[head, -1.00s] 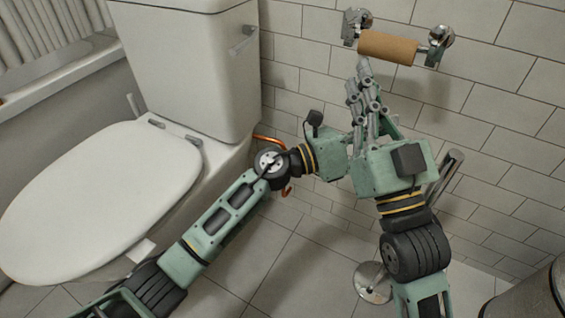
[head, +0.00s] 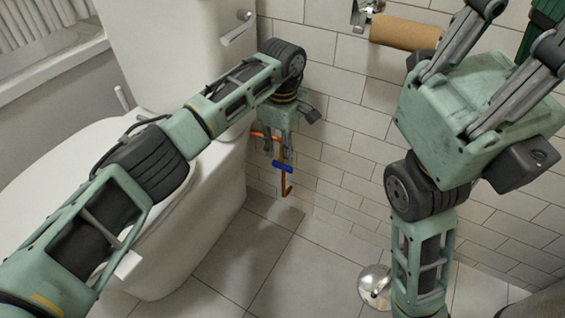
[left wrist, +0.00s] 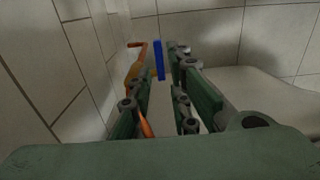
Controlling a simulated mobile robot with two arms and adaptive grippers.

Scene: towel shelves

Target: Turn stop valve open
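The stop valve's blue handle (head: 283,167) sits on an orange pipe (head: 288,187) low between the toilet and the tiled wall. My left gripper (head: 277,148) points down just above the handle in the head view. In the left wrist view, the fingers (left wrist: 160,62) are apart, with the upright blue handle (left wrist: 158,60) seen between their tips and the orange pipe (left wrist: 136,62) to its left. I cannot tell whether a finger touches the handle. My right gripper (head: 522,30) is raised at the upper right, its fingers spread and empty.
The toilet tank (head: 165,50) and the toilet bowl (head: 180,240) stand close on the left. The tiled wall (head: 340,130) bounds the right side. A paper roll core (head: 405,32) hangs on the wall. A round metal base (head: 374,284) stands on the floor, which is clear in the middle.

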